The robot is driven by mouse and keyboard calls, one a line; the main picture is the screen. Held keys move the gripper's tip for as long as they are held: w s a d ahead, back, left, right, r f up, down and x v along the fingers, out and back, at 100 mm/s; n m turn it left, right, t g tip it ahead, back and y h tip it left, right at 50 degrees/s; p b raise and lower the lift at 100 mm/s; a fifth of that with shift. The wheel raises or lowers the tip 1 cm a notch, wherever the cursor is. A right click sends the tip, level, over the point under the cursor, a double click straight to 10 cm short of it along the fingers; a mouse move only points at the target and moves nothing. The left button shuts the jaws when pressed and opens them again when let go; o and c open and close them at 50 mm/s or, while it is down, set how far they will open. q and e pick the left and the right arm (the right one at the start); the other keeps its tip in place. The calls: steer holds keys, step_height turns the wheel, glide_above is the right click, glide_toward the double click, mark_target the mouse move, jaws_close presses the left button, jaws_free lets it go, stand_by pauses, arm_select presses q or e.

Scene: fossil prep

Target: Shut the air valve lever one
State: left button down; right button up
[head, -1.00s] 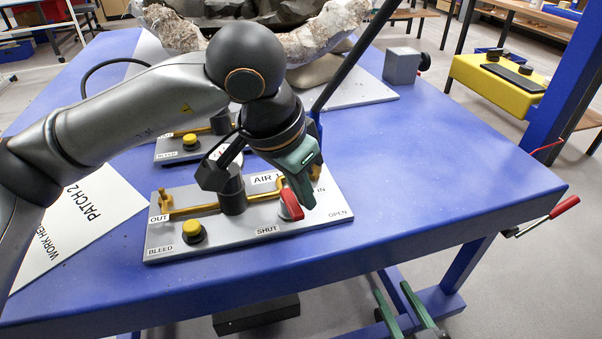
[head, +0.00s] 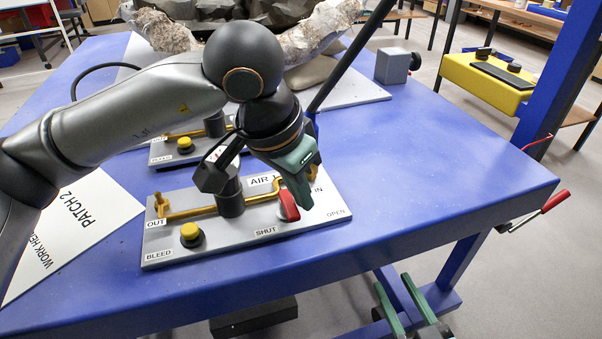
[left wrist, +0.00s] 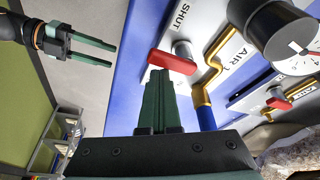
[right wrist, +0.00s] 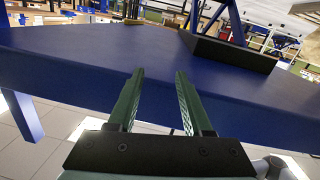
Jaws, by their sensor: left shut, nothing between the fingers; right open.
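The air valve lever one is a short red handle (head: 289,206) on the grey AIR 1 board (head: 215,246). Its free end points to the board's front edge, between the SHUT label (head: 266,231) and the OPEN label (head: 337,214). My left gripper (head: 303,201) is shut and empty, fingers down on the OPEN side of the handle. In the left wrist view its fingertips (left wrist: 158,75) are right by the red handle (left wrist: 172,62); I cannot tell if they touch. My right gripper (right wrist: 160,75) is open and empty, low beyond the table's front edge.
The AIR 1 board carries a brass pipe, a gauge and a yellow bleed button (head: 190,232). A second valve board (head: 170,158) is behind it, partly hidden by my left arm. A PATCH 2 sheet (head: 70,232) lies left. The blue table (head: 440,165) is clear to the right.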

arm_select(q)
steer(key=p+v, duration=0.2)
steer(key=v, duration=1)
steer(key=shift+r, duration=0.2)
arm_select(e)
steer(key=s+f+g, duration=0.2)
steer(key=f+g, duration=0.1)
steer(key=f, duration=0.3)
steer(key=s+f+m+g+h, duration=0.1)
steer(key=s+f+g, duration=0.2)
steer(key=f, duration=0.4)
steer(key=shift+s+m+h, duration=0.3)
arm_select(q)
steer(key=shift+s+a, duration=0.1)
